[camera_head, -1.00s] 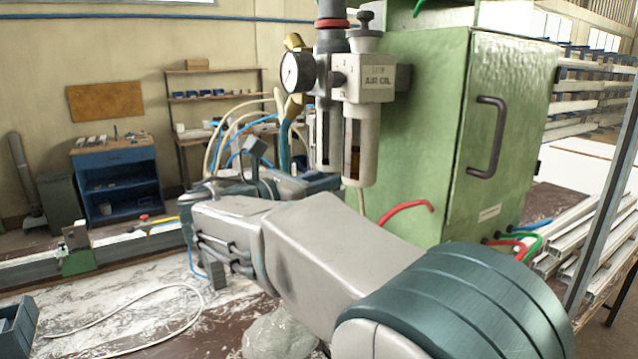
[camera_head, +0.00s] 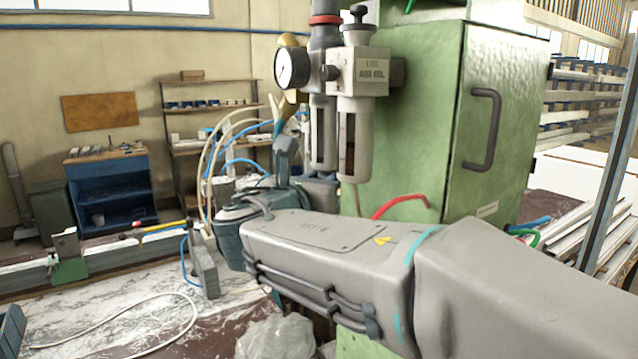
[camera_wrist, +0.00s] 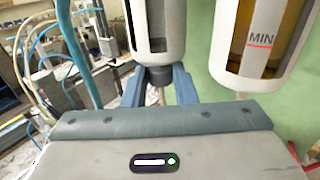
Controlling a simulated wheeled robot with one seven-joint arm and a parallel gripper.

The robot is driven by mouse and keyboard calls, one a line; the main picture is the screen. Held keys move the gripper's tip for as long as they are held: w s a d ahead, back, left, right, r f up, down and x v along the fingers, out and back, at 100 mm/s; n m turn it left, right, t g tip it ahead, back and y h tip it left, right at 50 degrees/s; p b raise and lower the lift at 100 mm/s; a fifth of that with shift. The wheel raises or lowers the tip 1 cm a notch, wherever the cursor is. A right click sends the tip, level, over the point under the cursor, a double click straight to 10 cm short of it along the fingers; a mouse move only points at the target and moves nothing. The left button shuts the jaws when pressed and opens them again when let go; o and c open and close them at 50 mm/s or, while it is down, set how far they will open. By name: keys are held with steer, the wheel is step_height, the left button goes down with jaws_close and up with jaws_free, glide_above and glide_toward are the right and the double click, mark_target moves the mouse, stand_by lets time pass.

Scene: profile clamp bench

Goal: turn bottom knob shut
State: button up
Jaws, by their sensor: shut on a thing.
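In the wrist view the dark bottom knob (camera_wrist: 159,75) sits under the filter bowl (camera_wrist: 155,28). My gripper (camera_wrist: 159,84) is shut on this knob from both sides, with its blue-grey fingers. In the head view the knob is hidden, and my arm covers much of the area below the bowls.
The green cabinet (camera_head: 425,120) with a dark handle stands close at the right. A red hose (camera_head: 398,202) curves out near its base. Pale and blue hoses (camera_head: 218,155) hang left of the bowls. The oil bowl (camera_wrist: 258,45) is close beside my gripper.

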steer(key=o, duration=1)
steer(key=shift+s, duration=0.1)
steer(key=v, duration=1.3)
steer(key=shift+s, duration=0.35)
steer(key=shift+a, duration=0.1)
